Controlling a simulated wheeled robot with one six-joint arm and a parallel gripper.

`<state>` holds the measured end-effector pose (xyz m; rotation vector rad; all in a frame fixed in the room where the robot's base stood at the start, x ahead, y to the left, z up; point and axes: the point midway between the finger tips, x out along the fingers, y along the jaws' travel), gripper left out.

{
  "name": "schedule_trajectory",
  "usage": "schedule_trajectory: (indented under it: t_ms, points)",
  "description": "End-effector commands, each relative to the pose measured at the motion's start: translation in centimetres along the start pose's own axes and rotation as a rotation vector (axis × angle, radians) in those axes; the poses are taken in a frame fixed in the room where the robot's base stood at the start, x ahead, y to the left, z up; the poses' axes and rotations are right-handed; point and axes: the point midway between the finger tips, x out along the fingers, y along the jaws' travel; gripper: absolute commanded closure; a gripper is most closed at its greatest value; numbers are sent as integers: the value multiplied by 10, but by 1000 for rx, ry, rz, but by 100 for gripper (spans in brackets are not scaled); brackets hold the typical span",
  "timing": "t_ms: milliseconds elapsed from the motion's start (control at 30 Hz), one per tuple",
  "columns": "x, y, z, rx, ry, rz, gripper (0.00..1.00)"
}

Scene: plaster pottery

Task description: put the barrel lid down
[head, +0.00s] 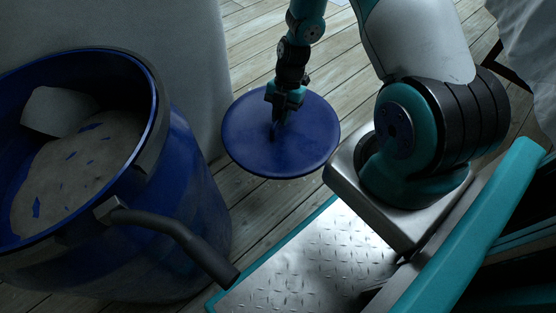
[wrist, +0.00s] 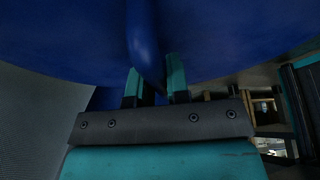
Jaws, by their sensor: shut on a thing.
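The barrel lid (head: 255,150) is a flat, round, dark blue disc, seen near the middle of the head view. My gripper (head: 279,122) reaches down from above and is shut on the handle at the lid's middle. The lid hangs roughly level over the wooden floor, right of the barrel; its height is hard to judge. In the wrist view the lid (wrist: 230,35) fills the top, and the two teal fingertips (wrist: 157,88) grip its blue handle. The blue barrel (head: 190,215) stands open at the left, holding pale plaster-like material.
A pale block (head: 58,110) lies in the barrel. A dark bar-like handle (head: 180,240) sticks out from the barrel's side toward the lower middle. A grey, fabric-like surface (head: 190,40) rises behind the barrel. Bare wooden floor (head: 250,215) shows between the barrel and my base.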

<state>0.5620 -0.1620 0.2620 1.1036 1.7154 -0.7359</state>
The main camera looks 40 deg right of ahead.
Motion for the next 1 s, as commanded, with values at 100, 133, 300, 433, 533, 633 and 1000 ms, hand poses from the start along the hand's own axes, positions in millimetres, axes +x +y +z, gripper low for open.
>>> schedule_trajectory:
  t_ms: [100,133,300,433,533,633,1000]
  points:
    - [38,1,12,-3,3,-4,100]
    - [46,1,15,-4,3,-4,100]
    - [88,2,33,-4,1,-3,100]
    - [114,1,44,-2,1,-2,100]
    - [126,1,50,-1,0,-1,100]
    - [130,1,52,0,0,-1,100]
    - [170,0,69,2,0,0,100]
